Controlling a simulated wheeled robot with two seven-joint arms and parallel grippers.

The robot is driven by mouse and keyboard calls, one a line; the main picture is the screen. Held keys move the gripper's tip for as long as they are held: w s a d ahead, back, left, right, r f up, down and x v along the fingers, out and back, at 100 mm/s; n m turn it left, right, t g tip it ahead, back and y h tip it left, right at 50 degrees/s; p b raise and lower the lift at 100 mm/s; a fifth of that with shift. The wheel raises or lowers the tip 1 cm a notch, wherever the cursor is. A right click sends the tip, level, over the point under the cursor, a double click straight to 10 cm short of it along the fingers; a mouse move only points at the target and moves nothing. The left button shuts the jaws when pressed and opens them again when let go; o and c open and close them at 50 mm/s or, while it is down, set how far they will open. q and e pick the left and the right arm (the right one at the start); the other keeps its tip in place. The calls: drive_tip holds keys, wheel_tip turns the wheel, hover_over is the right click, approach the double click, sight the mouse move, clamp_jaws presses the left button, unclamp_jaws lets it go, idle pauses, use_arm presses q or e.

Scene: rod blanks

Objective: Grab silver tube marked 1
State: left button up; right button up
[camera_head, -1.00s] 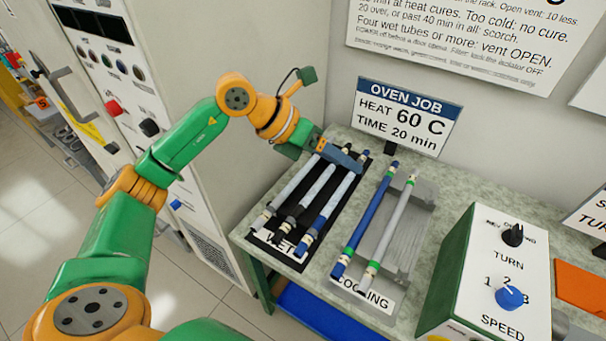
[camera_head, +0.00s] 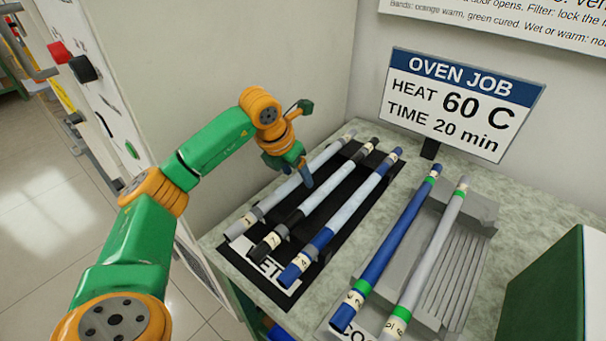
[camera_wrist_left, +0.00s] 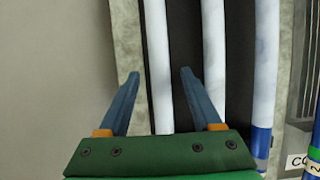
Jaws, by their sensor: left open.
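The silver tube marked 1 (camera_head: 280,193) is the leftmost of three tubes on the dark WET rack (camera_head: 232,256). It has a pale middle and a grey near end with a cream label. My left gripper (camera_head: 301,176) is over this tube, towards its far half. In the left wrist view the gripper (camera_wrist_left: 161,73) is open, and the leftmost pale tube (camera_wrist_left: 156,45) runs between its two blue fingers. I cannot tell whether the fingers reach down beside it. No tube is gripped. My right gripper is not in view.
A black-ended tube marked 7 (camera_head: 319,196) lies close to the right, then a blue-ended tube marked 4 (camera_head: 347,208). The cooling rack (camera_head: 452,262) holds a blue tube (camera_head: 392,245) and a silver tube (camera_head: 432,255) with green bands. A wall stands behind.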

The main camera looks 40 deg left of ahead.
use_arm(q)
clamp_jaws()
idle(0.3)
